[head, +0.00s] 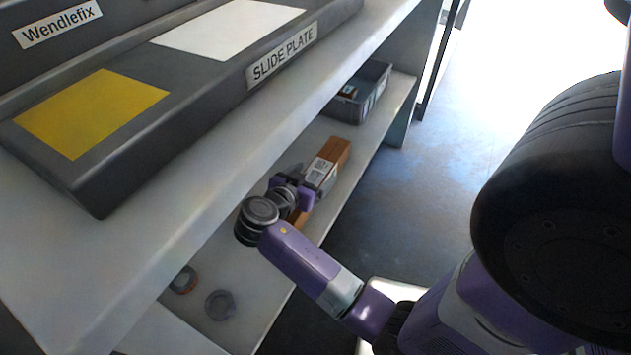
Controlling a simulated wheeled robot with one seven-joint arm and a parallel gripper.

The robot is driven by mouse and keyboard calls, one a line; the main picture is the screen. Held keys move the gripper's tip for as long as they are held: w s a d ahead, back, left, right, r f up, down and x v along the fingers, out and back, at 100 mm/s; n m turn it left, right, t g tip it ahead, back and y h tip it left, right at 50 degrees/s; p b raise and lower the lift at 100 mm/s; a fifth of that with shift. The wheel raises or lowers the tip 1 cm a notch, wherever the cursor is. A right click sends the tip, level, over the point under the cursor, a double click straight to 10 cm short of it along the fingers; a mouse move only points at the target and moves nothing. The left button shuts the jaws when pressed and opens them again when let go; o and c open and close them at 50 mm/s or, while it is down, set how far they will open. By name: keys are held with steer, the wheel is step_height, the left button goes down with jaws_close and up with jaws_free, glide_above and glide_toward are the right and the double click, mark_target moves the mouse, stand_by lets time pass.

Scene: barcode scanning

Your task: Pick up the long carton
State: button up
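The long carton (335,150) is brown and lies on the lower shelf, its length running along the shelf. A pale patch with dark print, apparently a label, shows on its upper side. My arm reaches in from the right, below the upper shelf. My gripper (316,188) is at the middle of the carton and hides part of it; a brown part shows again on the near side of my wrist. The fingertips are too small and covered to make out, so I cannot tell whether they touch or hold the carton.
The upper shelf (215,190) overhangs close above my arm and carries a dark slide plate (175,110) with yellow and white areas. A grey bin (362,95) stands beyond the carton. Two round items, one grey (219,305), lie nearer. Open floor (410,190) is to the right.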

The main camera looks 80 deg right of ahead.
mark_target(314, 177)
jaws_close()
steer(key=shift+r, duration=0.15)
step_height(314, 177, up, 20)
steer(key=p, duration=0.7)
steer(key=shift+s, duration=0.1)
